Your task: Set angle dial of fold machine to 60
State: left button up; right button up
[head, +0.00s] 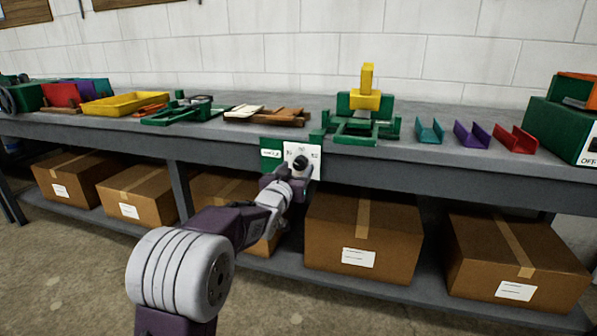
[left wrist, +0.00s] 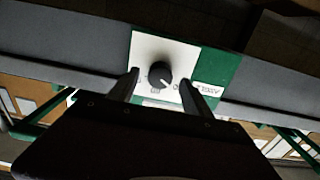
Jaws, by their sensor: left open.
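The green fold machine (head: 361,128), with a yellow block and upright on top, stands on the bench. Its white dial plate (head: 303,150) and green label panel hang at the bench's front edge. The black round angle dial (head: 300,163) is on the plate and also shows in the left wrist view (left wrist: 159,73). Its light pointer mark points to the lower right there; the small numbers are too blurred to read surely. My left gripper (head: 288,174) is open in front of the dial. In the wrist view its fingers (left wrist: 158,80) lie on either side of the dial, apart from it.
The grey bench (head: 225,150) carries a yellow tray (head: 125,103), wooden pieces (head: 268,115), teal, purple and red channels (head: 472,135), and a green machine (head: 560,130) at right. Cardboard boxes (head: 363,235) fill the lower shelf. The floor in front is clear.

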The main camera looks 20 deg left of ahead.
pick_arm(q)
jog(key=shift+w, duration=1.15)
grip_shut()
jog(key=m+b, duration=0.2)
jog(key=m, duration=0.3)
jog(key=shift+f+m, duration=0.1)
jog(key=shift+m, duration=0.3)
jog(key=m+b, duration=0.3)
jog(key=m, duration=0.3)
